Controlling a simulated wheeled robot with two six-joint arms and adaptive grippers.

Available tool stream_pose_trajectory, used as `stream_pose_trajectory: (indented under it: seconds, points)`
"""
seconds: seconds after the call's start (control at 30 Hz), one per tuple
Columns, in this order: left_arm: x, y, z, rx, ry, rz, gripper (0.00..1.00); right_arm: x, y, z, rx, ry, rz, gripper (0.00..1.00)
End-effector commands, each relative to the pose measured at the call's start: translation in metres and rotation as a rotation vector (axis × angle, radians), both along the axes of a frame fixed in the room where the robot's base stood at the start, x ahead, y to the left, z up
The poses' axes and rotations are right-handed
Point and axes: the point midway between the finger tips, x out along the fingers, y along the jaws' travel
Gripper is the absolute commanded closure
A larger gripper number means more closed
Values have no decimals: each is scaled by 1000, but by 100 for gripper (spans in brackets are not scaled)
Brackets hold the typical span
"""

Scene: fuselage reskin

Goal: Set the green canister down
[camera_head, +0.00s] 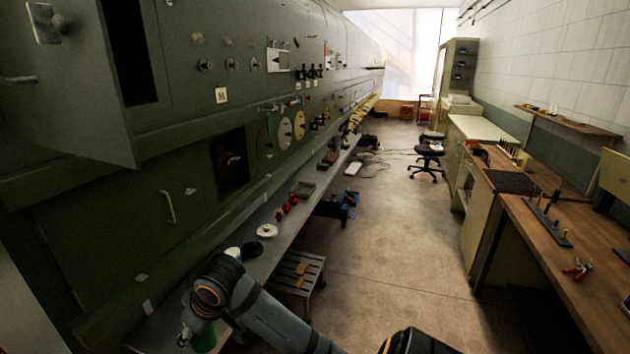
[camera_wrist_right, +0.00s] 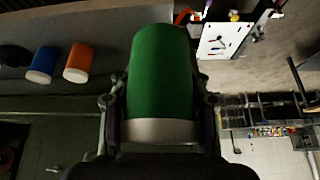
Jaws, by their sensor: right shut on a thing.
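The green canister (camera_wrist_right: 160,75) fills the middle of the right wrist view, with a pale band at its near end. My right gripper (camera_wrist_right: 160,112) is shut on it, with one finger on each side. In the head view the canister (camera_head: 205,341) shows only in part at the bottom left, below my right gripper (camera_head: 190,334), close to the narrow bench along the green fuselage. I cannot tell whether it touches the bench. My left gripper is not in view.
Blue (camera_wrist_right: 41,64) and orange (camera_wrist_right: 80,62) canisters stand close together in the wrist view, with a white plate (camera_wrist_right: 225,40) on the other side. On the bench (camera_head: 270,262) are a white disc (camera_head: 267,231) and red items (camera_head: 285,210). A slatted stool (camera_head: 297,272) stands beside it.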

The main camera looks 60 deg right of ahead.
Motion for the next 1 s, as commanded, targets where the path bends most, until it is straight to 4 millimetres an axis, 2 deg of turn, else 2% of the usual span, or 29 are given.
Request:
stream_pose_trajectory:
  seconds: [0.03,0.2,0.3,0.5,0.7,1.0]
  points:
    - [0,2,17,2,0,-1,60,9,-7,6,12,5,-131,90]
    - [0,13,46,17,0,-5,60,29,-43,-4,5,13,-669,89]
    - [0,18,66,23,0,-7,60,31,-58,-9,-1,15,-1006,89]
    - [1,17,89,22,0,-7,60,22,-67,-10,-8,14,-1465,89]
    - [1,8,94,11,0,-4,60,15,-65,-10,-7,12,-1645,89]
    - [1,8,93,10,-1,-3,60,14,-65,-12,-6,11,-1651,89]
